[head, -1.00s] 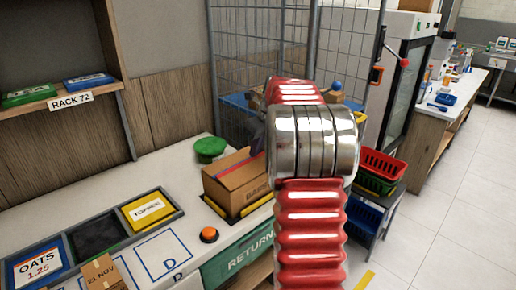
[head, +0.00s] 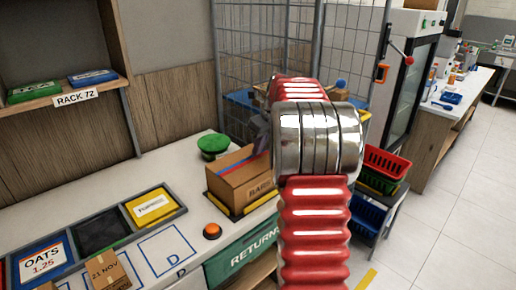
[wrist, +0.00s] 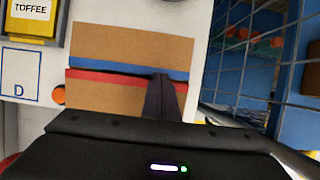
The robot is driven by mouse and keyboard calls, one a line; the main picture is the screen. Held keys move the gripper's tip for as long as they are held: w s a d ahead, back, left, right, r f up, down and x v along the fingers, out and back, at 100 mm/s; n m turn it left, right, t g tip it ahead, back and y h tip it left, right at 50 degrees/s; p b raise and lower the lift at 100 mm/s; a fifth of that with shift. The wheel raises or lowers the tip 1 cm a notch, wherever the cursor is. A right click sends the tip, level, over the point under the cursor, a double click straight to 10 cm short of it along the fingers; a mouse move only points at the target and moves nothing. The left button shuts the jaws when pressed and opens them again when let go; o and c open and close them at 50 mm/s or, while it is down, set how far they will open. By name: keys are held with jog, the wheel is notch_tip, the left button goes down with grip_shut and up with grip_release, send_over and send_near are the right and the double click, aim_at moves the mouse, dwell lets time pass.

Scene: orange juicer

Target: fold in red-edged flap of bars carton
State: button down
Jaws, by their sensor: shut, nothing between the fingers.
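The blue-edged flap (wrist: 130,45) lies opposite, and a narrow dark gap runs between the two edges. My gripper (wrist: 160,77) is shut and empty. Its dark fingers lie over the red-edged flap, with the tips at the gap. Whether they touch the flap is unclear. In the head view my arm partly hides the carton's right side.
A green round lid (head: 213,144) sits behind the carton and an orange button (head: 212,231) in front of it. A wire cage (head: 262,60) rises behind. Red and green baskets (head: 384,163) stand to the right. A yellow TOFFEE tray (head: 154,206) is at left.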

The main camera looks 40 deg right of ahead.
jog(key=shift+s+r, duration=0.2)
jog(key=shift+s, duration=0.3)
jog(key=shift+r, duration=0.15)
notch_tip(320, 180, up, 14)
jog(key=s, duration=0.1)
jog(key=shift+f, duration=0.2)
dwell(0.4)
jog(key=shift+s, duration=0.1)
